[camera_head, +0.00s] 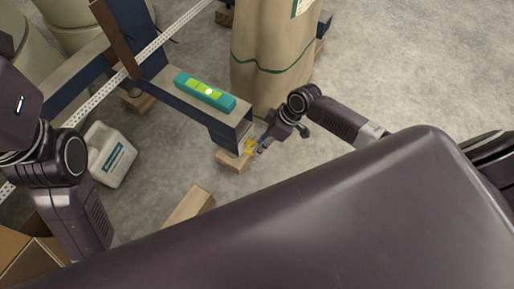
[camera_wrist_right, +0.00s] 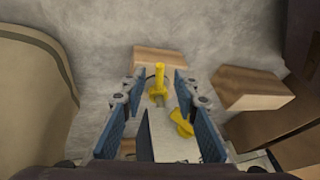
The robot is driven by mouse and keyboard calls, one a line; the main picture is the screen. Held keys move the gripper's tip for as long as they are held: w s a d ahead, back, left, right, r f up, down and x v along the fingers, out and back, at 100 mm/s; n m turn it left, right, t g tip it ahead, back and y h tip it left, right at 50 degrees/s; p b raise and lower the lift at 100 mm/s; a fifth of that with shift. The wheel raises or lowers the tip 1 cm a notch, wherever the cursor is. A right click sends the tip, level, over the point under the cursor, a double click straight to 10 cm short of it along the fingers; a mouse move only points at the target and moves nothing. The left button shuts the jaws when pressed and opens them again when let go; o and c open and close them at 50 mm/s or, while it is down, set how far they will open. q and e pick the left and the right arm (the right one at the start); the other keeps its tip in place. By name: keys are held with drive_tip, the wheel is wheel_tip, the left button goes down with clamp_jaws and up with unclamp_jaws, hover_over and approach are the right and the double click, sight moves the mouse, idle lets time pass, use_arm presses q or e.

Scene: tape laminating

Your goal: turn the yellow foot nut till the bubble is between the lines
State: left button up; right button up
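A teal spirit level (camera_head: 219,99) with bright green windows lies on the dark blue beam of a frame. A pale spot (camera_head: 208,91) shows near its middle; the lines are too small to read. At the beam's near end, the yellow foot nut (camera_head: 249,146) sits low above a wooden block. My right gripper (camera_head: 261,145) is beside it, at its right. In the right wrist view my right gripper (camera_wrist_right: 157,84) is open; an upright yellow part (camera_wrist_right: 158,74) shows between its fingertips, and a second yellow part (camera_wrist_right: 182,123) nearer. Contact cannot be told. My left gripper is out of view.
Wooden blocks (camera_head: 232,166) lie under the beam end and on the floor nearer me (camera_head: 188,206). A large tan wrapped roll (camera_head: 272,60) stands just behind the right gripper. A white jug (camera_head: 109,155) and a cardboard box (camera_head: 30,254) are at the left. Concrete floor is clear at the right.

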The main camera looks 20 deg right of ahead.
drive_tip(key=v, duration=0.8)
drive_tip(key=shift+s+d, duration=0.1)
drive_tip(key=shift+s, duration=0.05)
